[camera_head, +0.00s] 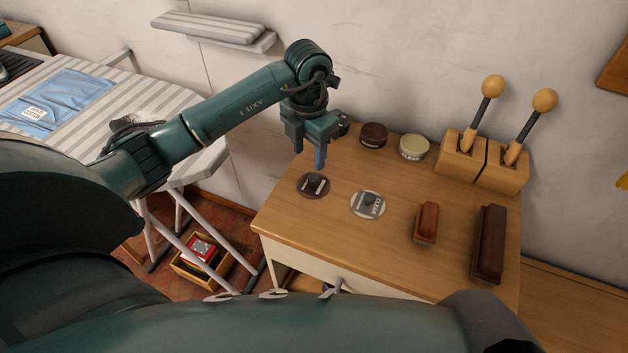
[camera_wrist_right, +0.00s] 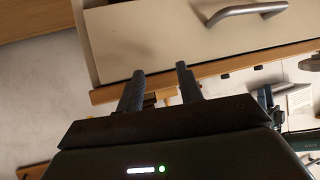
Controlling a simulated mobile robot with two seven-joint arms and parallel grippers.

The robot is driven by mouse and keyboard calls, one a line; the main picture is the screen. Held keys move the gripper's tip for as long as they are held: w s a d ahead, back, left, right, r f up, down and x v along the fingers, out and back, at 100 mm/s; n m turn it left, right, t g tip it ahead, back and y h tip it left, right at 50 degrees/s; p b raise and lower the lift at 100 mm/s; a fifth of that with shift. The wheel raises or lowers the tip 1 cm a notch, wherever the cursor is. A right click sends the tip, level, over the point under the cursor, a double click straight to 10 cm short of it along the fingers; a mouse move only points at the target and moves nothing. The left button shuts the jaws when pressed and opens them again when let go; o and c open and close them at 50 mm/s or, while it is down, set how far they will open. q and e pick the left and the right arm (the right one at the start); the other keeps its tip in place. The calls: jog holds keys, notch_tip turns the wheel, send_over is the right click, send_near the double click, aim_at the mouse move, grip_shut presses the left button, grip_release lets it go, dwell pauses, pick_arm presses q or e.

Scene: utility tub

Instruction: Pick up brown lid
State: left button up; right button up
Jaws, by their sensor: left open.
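The brown lid (camera_head: 313,185) is a dark round disc with a raised knob and a small label. It lies flat on the left part of the wooden tabletop (camera_head: 335,240). My left gripper (camera_head: 309,157) points down above and slightly behind the lid, with its blue fingers apart and nothing between them. A gap shows between the fingertips and the lid. My right gripper (camera_wrist_right: 160,69) shows in the right wrist view with its two dark fingers apart and empty, near a pale drawer front (camera_wrist_right: 160,38). The right gripper is not visible in the head view.
A clear lid (camera_head: 367,204) lies right of the brown lid. A brown tin (camera_head: 373,135) and a cream tin (camera_head: 414,147) stand behind. Two brushes (camera_head: 427,222) (camera_head: 489,244) and a wooden stand with knobbed handles (camera_head: 484,165) occupy the right side. An ironing board (camera_head: 60,85) is at left.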

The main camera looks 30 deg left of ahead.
aim_at(313, 177)
pick_arm(q)
jog(key=f, duration=0.5)
jog(key=f+p, duration=0.1)
jog(key=f, duration=0.1)
jog(key=shift+w+d+f, duration=0.2)
jog(key=shift+d+f, duration=0.15)
jog(key=shift+d, duration=0.05)
grip_shut()
